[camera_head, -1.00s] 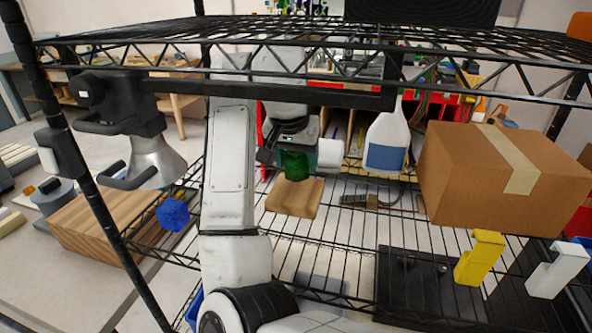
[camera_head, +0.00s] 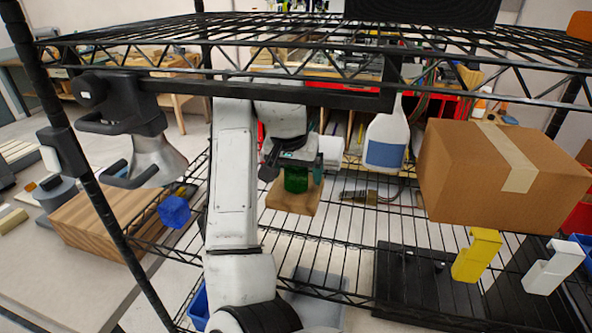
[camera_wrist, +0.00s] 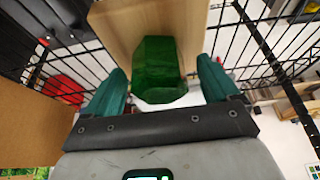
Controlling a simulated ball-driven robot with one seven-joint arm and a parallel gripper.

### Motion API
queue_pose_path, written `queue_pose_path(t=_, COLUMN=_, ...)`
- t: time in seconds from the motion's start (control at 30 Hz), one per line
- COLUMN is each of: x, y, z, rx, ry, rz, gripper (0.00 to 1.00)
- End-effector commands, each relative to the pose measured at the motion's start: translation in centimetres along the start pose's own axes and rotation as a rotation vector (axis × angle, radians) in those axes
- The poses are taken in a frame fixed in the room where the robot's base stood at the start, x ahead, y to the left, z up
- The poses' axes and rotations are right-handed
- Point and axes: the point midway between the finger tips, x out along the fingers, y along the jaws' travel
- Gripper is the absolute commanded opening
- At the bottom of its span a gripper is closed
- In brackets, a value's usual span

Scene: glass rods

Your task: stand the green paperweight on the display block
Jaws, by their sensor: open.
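The green paperweight (camera_head: 296,180) is a translucent faceted glass piece. It stands on the pale wooden display block (camera_head: 293,201), which rests on the wire shelf. In the wrist view the green paperweight (camera_wrist: 158,68) is in front of the block's wooden face (camera_wrist: 117,22). My gripper (camera_head: 292,168) is at the paperweight, its teal fingers spread apart on either side of it. In the wrist view my gripper (camera_wrist: 160,88) shows clear gaps between both fingers and the glass. The exact contact under the paperweight is hidden.
A blue glass piece (camera_head: 174,211) sits left near a striped wooden block (camera_head: 95,225). A white spray bottle (camera_head: 386,140) and a cardboard box (camera_head: 480,185) stand to the right. Yellow (camera_head: 477,255) and white (camera_head: 553,267) pieces are front right. A wire shelf (camera_head: 470,42) hangs above.

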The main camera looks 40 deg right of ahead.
Motion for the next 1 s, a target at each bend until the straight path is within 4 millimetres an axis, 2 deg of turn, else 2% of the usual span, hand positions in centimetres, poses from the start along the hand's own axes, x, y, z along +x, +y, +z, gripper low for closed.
queue_pose_path(t=0.17, x=-0.5, y=0.0, z=-0.1, rx=0.0, ry=0.001, rz=-0.001, gripper=0.88)
queue_pose_path(t=0.37, x=-3.5, y=-0.1, z=0.1, rx=0.001, ry=0.003, rz=-0.003, gripper=0.88)
queue_pose_path(t=0.5, x=-4.4, y=-0.1, z=3.4, rx=-0.002, ry=0.001, rz=-0.004, gripper=0.88)
queue_pose_path(t=0.7, x=-6.0, y=-0.2, z=6.9, rx=-0.003, ry=0.0, rz=-0.005, gripper=0.88)
queue_pose_path(t=1.0, x=-7.5, y=-0.1, z=10.5, rx=-0.001, ry=0.0, rz=-0.002, gripper=0.88)
